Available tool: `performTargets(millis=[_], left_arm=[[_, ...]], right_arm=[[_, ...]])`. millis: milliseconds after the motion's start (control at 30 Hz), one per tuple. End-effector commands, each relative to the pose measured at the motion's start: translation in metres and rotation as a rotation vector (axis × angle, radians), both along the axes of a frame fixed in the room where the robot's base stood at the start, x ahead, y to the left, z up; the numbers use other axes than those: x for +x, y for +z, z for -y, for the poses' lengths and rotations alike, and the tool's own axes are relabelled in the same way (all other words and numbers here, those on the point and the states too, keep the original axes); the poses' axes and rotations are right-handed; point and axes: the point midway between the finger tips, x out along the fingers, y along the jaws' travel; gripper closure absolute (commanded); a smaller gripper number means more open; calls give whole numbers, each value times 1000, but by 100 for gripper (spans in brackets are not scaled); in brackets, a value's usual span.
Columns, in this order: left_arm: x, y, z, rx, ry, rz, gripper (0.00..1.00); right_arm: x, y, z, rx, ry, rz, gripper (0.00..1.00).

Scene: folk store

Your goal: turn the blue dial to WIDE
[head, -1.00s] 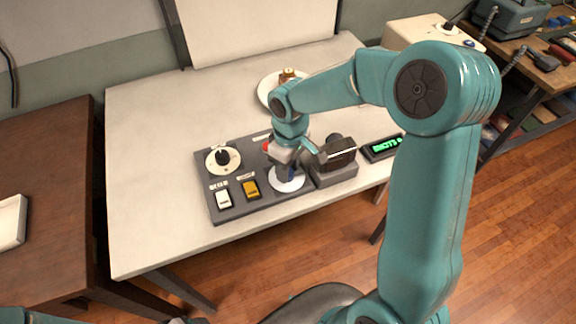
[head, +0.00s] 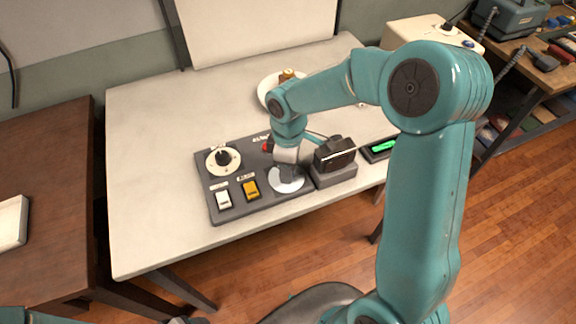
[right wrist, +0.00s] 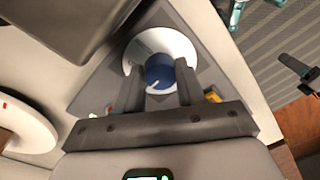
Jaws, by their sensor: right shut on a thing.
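The blue dial (right wrist: 159,72) stands on a round white plate (right wrist: 148,45) on the grey control panel, with a white pointer line on its face pointing down and slightly left in the right wrist view. My right gripper (right wrist: 158,84) is shut on the dial, one finger on each side. In the head view my right gripper (head: 287,170) points down over the white plate (head: 291,185) and largely hides the dial. The WIDE mark cannot be read. A bit of my left arm (head: 30,316) shows at the bottom left; its jaw state cannot be made out.
The grey panel (head: 235,208) also holds a black knob (head: 222,157), a white switch (head: 222,198) and a yellow switch (head: 250,189). A black boxy device (head: 336,153) stands close right of my gripper, then a green display (head: 383,146). A plate (head: 267,91) lies behind.

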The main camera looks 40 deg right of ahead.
Motion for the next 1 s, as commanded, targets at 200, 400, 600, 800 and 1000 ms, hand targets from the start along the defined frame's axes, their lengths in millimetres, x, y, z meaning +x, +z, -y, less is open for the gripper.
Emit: performTargets(millis=[200, 400, 600, 800, 1000], left_arm=[[0, 0, 0, 0, 0, 0, 36], [0, 0, 0, 0, 0, 0, 36], [0, 0, 0, 0, 0, 0, 36], [0, 0, 0, 0, 0, 0, 36], [0, 0, 0, 0, 0, 0, 36]], right_arm=[[2, 2, 0, 0, -1, 10, 92], [2, 2, 0, 0, -1, 7, 36], [1, 1, 0, 0, -1, 4, 36], [2, 22, 1, -2, 0, 8, 36], [5, 74, 3, -1, -1, 12, 36]])
